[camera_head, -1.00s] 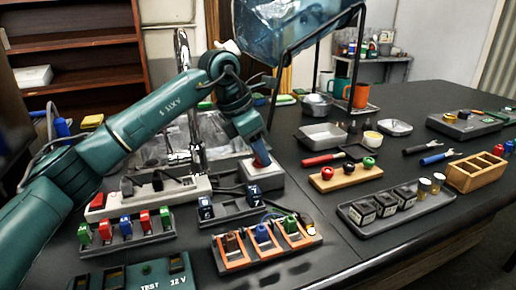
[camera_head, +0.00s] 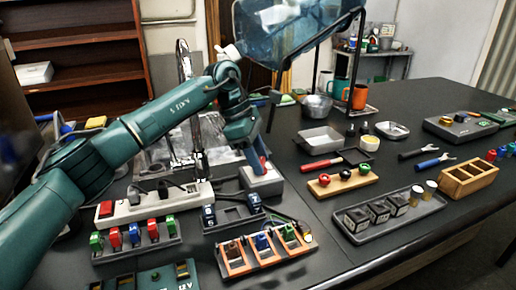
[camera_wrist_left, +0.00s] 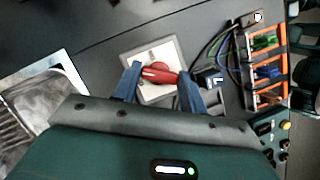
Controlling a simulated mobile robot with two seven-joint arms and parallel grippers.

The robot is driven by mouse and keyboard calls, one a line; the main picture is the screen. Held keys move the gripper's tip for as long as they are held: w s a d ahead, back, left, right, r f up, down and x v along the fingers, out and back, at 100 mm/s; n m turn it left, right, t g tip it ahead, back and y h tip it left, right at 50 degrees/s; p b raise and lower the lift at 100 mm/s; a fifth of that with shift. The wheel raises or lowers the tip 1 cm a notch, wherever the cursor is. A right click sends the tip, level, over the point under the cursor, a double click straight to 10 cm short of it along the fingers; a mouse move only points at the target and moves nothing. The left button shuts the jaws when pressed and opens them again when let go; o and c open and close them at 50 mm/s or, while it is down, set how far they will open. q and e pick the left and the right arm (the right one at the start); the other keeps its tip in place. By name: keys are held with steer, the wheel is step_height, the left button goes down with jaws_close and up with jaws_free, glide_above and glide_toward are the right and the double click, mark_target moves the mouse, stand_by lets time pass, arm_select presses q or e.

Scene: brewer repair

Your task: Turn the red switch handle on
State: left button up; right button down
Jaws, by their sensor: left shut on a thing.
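The red switch handle (camera_wrist_left: 158,72) sits on a pale plate on top of a grey switch box (camera_wrist_left: 178,49) in the left wrist view. The handle lies crosswise between the two blue fingers of my left gripper (camera_wrist_left: 160,78), which is shut on it, one finger at each end. In the head view the left gripper (camera_head: 258,164) points down onto the switch box (camera_head: 262,182), and its fingers and wrist hide most of the handle. My right gripper is in neither view.
A white power strip (camera_head: 150,205) and a block with dark numbered switches (camera_head: 233,219) stand close to the box. An orange-framed rack (camera_head: 262,251) is in front. A red-handled tool (camera_head: 322,164) and a wooden block with knobs (camera_head: 342,184) lie to the right.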

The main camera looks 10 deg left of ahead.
arm_select(q)
steer(key=m+g+p, duration=0.1)
steer(key=m, duration=0.1)
steer(key=m+p, duration=0.1)
steer(key=m, duration=0.1)
steer(key=shift+w+r+m+g, duration=0.2)
steer(key=shift+m+g, duration=0.1)
steer(key=shift+g, duration=0.1)
steer(key=m+g+p, duration=0.1)
steer(key=m, duration=0.2)
steer(key=shift+d+m+y, duration=0.1)
steer(key=shift+m+y, duration=0.2)
steer(key=shift+y, duration=0.1)
steer(key=shift+w+f+m+g+y+p, duration=0.1)
steer(key=shift+m+g+y+p, duration=0.35)
steer(key=shift+m, duration=1.05)
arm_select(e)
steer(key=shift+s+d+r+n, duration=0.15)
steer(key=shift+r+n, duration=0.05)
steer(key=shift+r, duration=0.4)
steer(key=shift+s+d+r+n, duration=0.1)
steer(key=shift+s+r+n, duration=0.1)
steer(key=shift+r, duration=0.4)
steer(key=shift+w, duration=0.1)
arm_select(q)
steer(key=o, duration=1)
